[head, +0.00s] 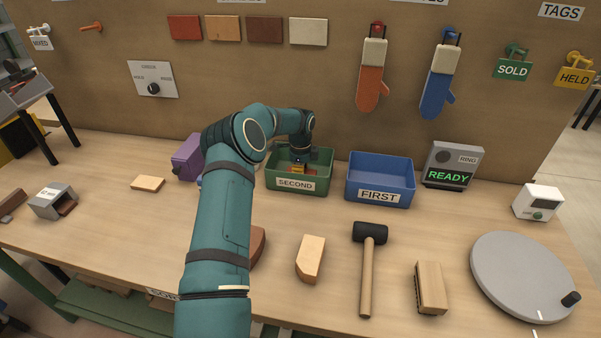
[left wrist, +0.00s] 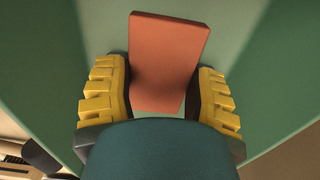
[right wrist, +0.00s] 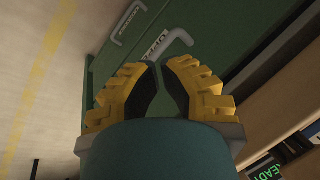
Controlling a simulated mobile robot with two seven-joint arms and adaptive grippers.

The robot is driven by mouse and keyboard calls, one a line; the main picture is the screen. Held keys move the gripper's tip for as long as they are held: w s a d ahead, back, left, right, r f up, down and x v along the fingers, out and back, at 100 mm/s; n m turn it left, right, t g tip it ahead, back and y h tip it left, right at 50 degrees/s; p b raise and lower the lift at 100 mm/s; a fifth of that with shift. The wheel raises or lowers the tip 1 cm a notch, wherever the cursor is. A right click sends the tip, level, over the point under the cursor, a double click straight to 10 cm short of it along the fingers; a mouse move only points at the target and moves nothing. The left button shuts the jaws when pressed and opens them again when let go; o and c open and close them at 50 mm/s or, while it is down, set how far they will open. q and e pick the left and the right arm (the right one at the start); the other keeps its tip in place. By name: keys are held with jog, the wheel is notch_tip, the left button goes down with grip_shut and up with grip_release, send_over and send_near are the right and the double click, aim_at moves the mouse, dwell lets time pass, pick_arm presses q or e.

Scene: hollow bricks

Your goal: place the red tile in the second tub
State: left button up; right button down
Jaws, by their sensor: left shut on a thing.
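The second tub (head: 303,185) is a green bin labelled SECOND on the bench by the back board. My left gripper (head: 298,170) reaches down into it, its fingers partly hidden by the tub's front wall. In the left wrist view, my left gripper (left wrist: 160,95) is shut on the red tile (left wrist: 168,60), an orange-red slab between the yellow fingers. Green tub surfaces surround the tile; whether it touches the floor I cannot tell. My right gripper (right wrist: 160,75) has its yellow fingertips nearly together with nothing between them, away from the tubs.
The blue FIRST tub (head: 380,180) stands just right of the green one. A purple box (head: 187,158) is to its left. A mallet (head: 368,260), wooden blocks (head: 310,258) and a grey turntable (head: 522,275) lie in front. A READY device (head: 452,165) stands right.

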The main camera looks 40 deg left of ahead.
pick_arm(q)
jog(key=o, duration=1.2)
notch_tip(320, 180, up, 12)
jog(key=p, duration=0.2)
jog(key=shift+s, duration=0.1)
